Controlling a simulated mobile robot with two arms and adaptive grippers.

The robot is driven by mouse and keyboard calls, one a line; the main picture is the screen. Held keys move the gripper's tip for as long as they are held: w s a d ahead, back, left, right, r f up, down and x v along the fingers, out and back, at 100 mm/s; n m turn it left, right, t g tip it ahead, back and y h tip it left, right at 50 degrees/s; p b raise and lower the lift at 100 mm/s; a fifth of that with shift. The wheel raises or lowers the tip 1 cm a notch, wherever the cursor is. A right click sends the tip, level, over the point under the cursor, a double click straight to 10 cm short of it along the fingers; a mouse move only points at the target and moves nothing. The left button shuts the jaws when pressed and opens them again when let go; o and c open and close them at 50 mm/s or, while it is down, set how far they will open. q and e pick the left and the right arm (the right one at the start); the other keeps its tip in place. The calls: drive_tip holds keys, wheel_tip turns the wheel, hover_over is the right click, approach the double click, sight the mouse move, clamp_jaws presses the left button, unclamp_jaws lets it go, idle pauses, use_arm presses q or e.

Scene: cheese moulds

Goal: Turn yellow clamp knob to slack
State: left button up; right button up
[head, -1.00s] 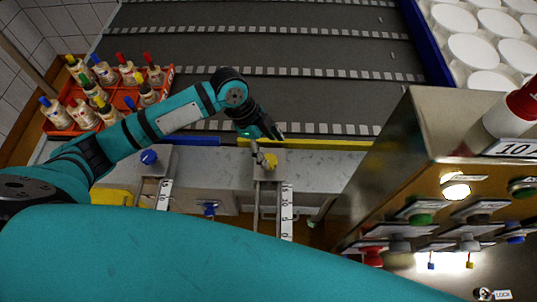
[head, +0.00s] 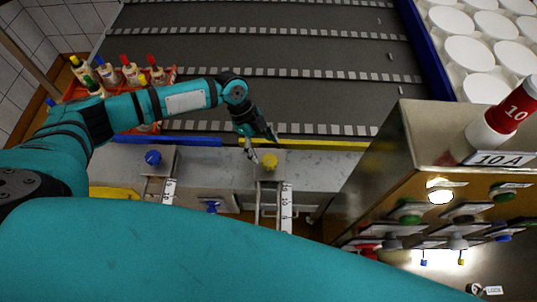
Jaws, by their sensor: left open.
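The yellow clamp knob (head: 269,161) sits on top of a grey clamp block with a white numbered scale (head: 286,205) below it, near the middle of the head view. My left gripper (head: 262,146) comes in from the left, just above and to the left of the knob. Its fingers are apart and point down at the knob's side; whether they touch it I cannot tell. A blue clamp knob (head: 153,157) sits on a similar block further left. My right gripper is not in the view.
A yellow rail (head: 315,143) and a blue rail (head: 180,140) run along the belt edge (head: 310,95). An orange crate of bottles (head: 168,78) stands at upper left. A metal control box (head: 425,125) with buttons and a red-white cylinder (head: 502,116) is at right.

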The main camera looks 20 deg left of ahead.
sight(269, 160)
use_arm(q)
drive_tip(key=x, duration=0.5)
drive_tip(key=shift+d+f+p, duration=0.15)
drive_tip(key=shift+f+p, duration=0.25)
drive_tip(key=c, duration=1.2)
drive_tip(key=shift+o, duration=0.2)
